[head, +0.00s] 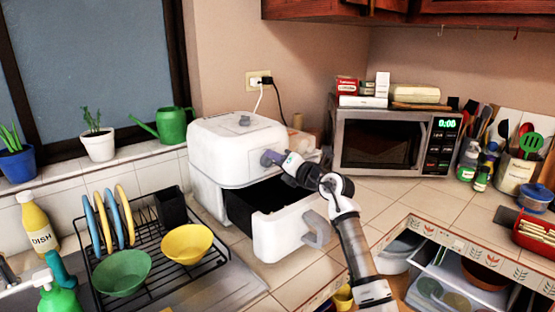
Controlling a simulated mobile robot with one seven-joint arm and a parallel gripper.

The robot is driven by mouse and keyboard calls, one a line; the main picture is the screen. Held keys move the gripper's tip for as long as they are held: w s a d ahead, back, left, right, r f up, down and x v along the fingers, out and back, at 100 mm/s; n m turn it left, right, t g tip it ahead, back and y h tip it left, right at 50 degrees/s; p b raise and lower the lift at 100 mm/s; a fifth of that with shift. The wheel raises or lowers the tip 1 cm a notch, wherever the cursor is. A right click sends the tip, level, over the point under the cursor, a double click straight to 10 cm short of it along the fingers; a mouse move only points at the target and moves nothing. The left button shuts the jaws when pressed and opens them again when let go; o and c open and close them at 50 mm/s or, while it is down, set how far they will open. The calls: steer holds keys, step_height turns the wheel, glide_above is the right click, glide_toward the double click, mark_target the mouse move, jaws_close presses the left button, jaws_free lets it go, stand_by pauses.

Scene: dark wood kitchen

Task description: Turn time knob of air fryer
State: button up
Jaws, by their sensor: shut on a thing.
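The white air fryer (235,150) stands on the tiled counter in the corner by the window. Its drawer (285,234) is pulled out, showing a dark basket (258,203) inside and a grey handle (318,232) at the front. My gripper (276,159) is at the upper front face of the air fryer, above the open drawer. It is shut on a small grey-blue knob (267,158) there. The fingers are small in view and hide part of the knob, so its marks cannot be read.
A dish rack (150,258) with plates and bowls stands left of the drawer. A microwave (395,143) with boxes on top is behind to the right. Counter between air fryer and microwave is partly free.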

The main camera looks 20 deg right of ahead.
steer(key=o, duration=1)
steer(key=shift+c, duration=0.2)
steer(key=b+v, duration=0.4)
steer(key=v, duration=0.9)
steer(key=shift+s+d, duration=0.1)
steer(key=shift+s, duration=0.3)
